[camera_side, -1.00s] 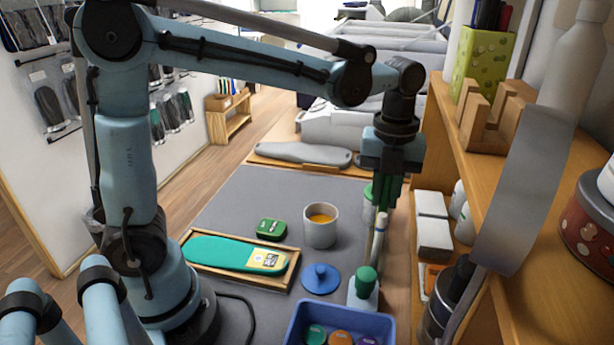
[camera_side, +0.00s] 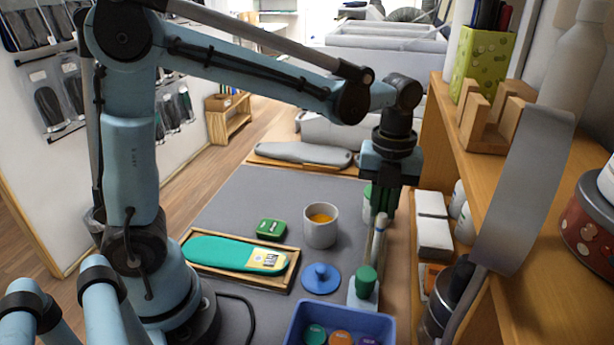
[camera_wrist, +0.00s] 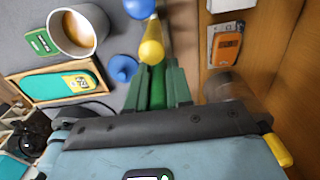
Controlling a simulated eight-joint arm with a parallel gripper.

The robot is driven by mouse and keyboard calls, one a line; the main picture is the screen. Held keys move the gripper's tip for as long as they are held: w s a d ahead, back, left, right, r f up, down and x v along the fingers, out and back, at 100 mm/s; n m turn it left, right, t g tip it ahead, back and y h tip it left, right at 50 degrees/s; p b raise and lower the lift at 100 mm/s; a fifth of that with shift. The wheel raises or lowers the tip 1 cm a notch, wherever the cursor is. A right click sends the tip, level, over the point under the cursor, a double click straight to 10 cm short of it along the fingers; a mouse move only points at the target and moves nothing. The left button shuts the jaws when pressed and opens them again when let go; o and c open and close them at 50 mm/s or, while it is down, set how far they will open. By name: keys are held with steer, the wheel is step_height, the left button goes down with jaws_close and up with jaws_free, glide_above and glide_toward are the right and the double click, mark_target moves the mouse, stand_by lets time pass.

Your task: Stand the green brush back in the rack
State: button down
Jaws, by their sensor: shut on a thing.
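My gripper (camera_side: 383,212) points down at the right edge of the grey work surface. In the wrist view, its dark green jaws (camera_wrist: 160,100) are shut on a green piece (camera_wrist: 157,90), which appears to be the green brush. A yellow knob (camera_wrist: 150,51) and a blue knob (camera_wrist: 139,8) show just beyond the jaws. In the side view, a slim pale handle (camera_side: 378,238) stands below the gripper, beside a green-topped piece (camera_side: 366,281) on a pale base (camera_side: 360,300). I cannot tell the rack's outline or the brush's lower end.
A grey cup (camera_side: 320,234) with orange liquid, a blue lid (camera_side: 320,279), a green box (camera_side: 271,229) and a wooden tray (camera_side: 283,281) with a green insole lie left of the gripper. A blue bin (camera_side: 338,312) is in front. A wooden shelf (camera_side: 500,235) bounds the right.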

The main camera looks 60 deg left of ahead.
steer(key=shift+c, duration=2.3)
jaws_free()
steer(key=shift+r, duration=0.1)
steer(key=shift+r, duration=4.45)
steer(key=s+a+f+n+t, duration=0.3)
steer(key=s+f+n, duration=0.1)
steer(key=n, duration=0.9)
steer(key=s+a+f+n+t, duration=0.3)
steer(key=s+f+n+t, duration=0.1)
steer(key=n, duration=1)
steer(key=shift+s, duration=0.55)
